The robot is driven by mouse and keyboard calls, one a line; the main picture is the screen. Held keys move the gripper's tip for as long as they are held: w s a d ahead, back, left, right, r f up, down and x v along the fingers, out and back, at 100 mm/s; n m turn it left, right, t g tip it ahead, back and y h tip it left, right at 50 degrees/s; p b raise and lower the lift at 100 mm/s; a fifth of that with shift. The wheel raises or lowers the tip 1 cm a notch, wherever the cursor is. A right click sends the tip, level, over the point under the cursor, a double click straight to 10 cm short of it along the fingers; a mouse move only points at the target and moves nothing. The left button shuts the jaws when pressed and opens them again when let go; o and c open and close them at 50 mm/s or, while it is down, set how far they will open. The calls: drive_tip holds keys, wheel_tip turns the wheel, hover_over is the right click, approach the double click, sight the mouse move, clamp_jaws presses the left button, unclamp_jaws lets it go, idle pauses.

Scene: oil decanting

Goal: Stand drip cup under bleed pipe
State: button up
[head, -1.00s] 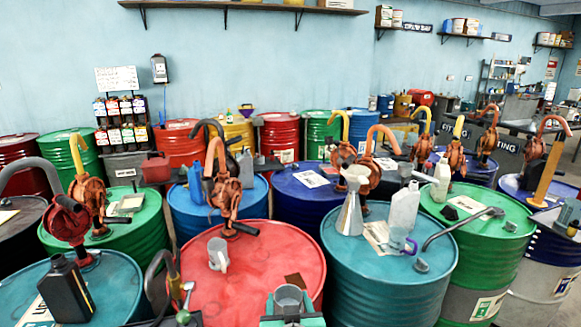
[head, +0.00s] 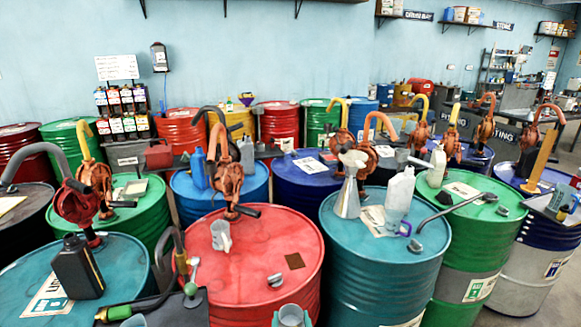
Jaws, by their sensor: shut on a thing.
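My gripper (head: 291,321) shows at the bottom edge in the head view, its teal jaws shut on a small grey open-topped cup (head: 291,314), the drip cup. The cup looks upright, in front of the red drum; its lower part is cut off by the frame. A dark curved pipe (head: 163,238) with a brass-coloured section rises at the lower left, beside a lever with a green ball. It may be the bleed pipe, but I cannot tell for sure. The cup is to the right of it and apart from it. Where its outlet ends is unclear.
The red drum (head: 270,245) carries an orange pump (head: 226,178), a grey jug (head: 221,237) and a brown patch. A dark tray (head: 185,308) with a green-and-yellow nozzle lies lower left. A teal drum (head: 345,260) on the right bears a funnel and bottle. Drums stand closely packed.

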drive_tip(key=s+f, duration=0.1)
drive_tip(key=f, duration=0.3)
drive_tip(key=s+f, duration=0.1)
drive_tip(key=f, duration=0.4)
drive_tip(key=s+f, duration=0.2)
drive_tip(key=f, duration=0.2)
drive_tip(key=shift+f, duration=0.35)
drive_tip(key=s+f, duration=0.3)
drive_tip(key=f, duration=0.1)
drive_tip(key=s+f, duration=0.2)
drive_tip(key=f, duration=0.2)
drive_tip(key=s+f, duration=0.3)
drive_tip(key=f, duration=0.1)
drive_tip(key=shift+s+a+f, duration=0.1)
drive_tip(key=shift+s+f, duration=0.15)
drive_tip(key=shift+s, duration=0.1)
